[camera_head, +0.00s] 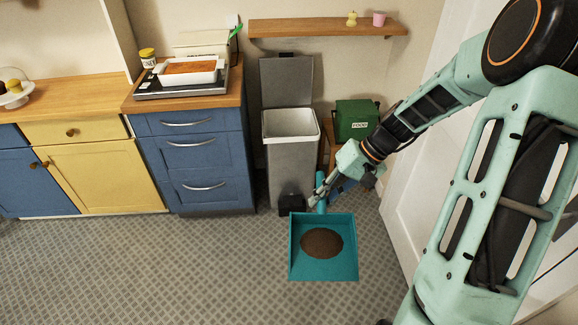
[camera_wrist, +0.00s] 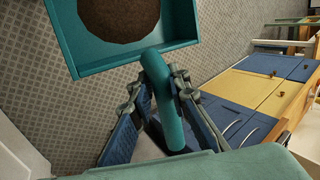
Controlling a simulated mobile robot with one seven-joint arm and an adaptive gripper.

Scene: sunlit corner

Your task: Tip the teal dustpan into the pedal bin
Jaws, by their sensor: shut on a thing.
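The teal dustpan (camera_head: 345,268) is held out over the floor in the head view, with a round heap of brown dirt (camera_head: 321,243) in its pan. It looks roughly level. My gripper (camera_head: 317,198) is shut on the dustpan's handle; the wrist view shows the teal handle (camera_wrist: 160,85) between the fingers (camera_wrist: 166,100). The grey pedal bin (camera_head: 290,168) stands against the wall behind the dustpan. Its lid (camera_head: 287,80) is up and a white liner rim (camera_head: 291,124) shows at the top. The bin's inside bottom is hidden. The dustpan is in front of the bin and lower than its rim.
A green food caddy (camera_head: 356,118) stands right of the bin, partly behind my arm. Blue drawers (camera_head: 196,160) stand left of it. A wooden shelf (camera_head: 325,28) with small items hangs above the lid. A white door (camera_head: 415,170) is at right. The tiled floor (camera_head: 150,270) at left is clear.

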